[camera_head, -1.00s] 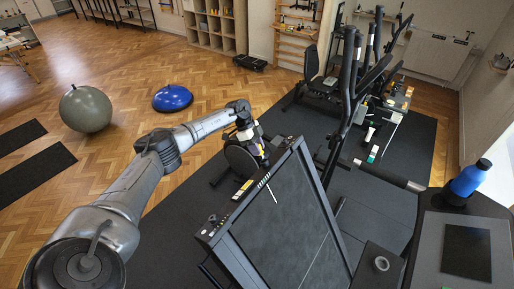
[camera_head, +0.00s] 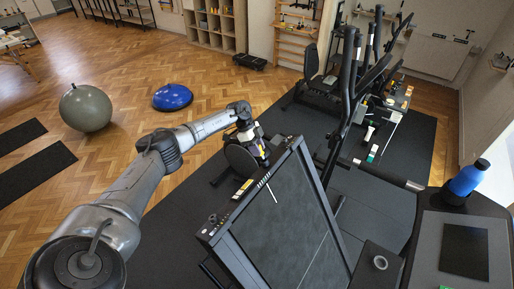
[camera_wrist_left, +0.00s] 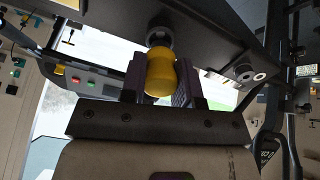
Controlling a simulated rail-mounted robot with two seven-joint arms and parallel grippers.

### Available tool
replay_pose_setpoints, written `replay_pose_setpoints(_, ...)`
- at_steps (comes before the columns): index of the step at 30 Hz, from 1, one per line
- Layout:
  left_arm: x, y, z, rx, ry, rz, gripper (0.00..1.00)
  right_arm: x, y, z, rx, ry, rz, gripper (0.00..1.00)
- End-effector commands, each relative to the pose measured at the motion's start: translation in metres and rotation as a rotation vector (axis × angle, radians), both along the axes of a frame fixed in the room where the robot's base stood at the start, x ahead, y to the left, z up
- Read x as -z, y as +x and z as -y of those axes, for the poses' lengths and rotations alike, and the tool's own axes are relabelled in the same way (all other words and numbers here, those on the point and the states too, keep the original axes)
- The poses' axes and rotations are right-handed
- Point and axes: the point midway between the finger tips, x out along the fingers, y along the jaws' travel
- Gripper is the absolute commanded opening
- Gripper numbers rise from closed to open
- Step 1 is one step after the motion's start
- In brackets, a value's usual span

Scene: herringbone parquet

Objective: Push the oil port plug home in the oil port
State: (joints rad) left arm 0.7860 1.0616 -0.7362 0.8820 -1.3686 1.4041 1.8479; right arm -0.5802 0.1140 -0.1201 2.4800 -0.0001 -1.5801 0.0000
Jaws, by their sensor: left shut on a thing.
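The yellow oil port plug (camera_wrist_left: 160,72) is rounded, with a narrower waist. In the left wrist view it sits between the two dark fingers of my left gripper (camera_wrist_left: 160,84), which is shut on it. Just beyond the plug is a dark round fitting (camera_wrist_left: 158,36), apparently the oil port, on the underside of a dark beam. The plug overlaps the fitting in this view, so I cannot tell how deep it sits. In the head view my left gripper (camera_head: 257,150) is at the far edge of the tilted machine, and the plug is too small to make out. My right gripper is not in view.
The tilted dark machine panel (camera_head: 290,225) stands close beside my left gripper, with upright dark handles (camera_head: 346,85) farther right. A console at the right holds a blue bottle (camera_head: 468,178). A grey ball (camera_head: 86,108) and blue dome (camera_head: 172,97) lie on open parquet.

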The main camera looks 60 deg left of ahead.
Motion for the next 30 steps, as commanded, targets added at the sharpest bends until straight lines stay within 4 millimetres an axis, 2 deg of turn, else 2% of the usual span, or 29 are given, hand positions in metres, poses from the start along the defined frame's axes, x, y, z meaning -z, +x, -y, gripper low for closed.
replay_pose_setpoints(30,0.021,0.005,0.011,-0.001,0.0,0.0,0.02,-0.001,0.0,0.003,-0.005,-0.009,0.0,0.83)
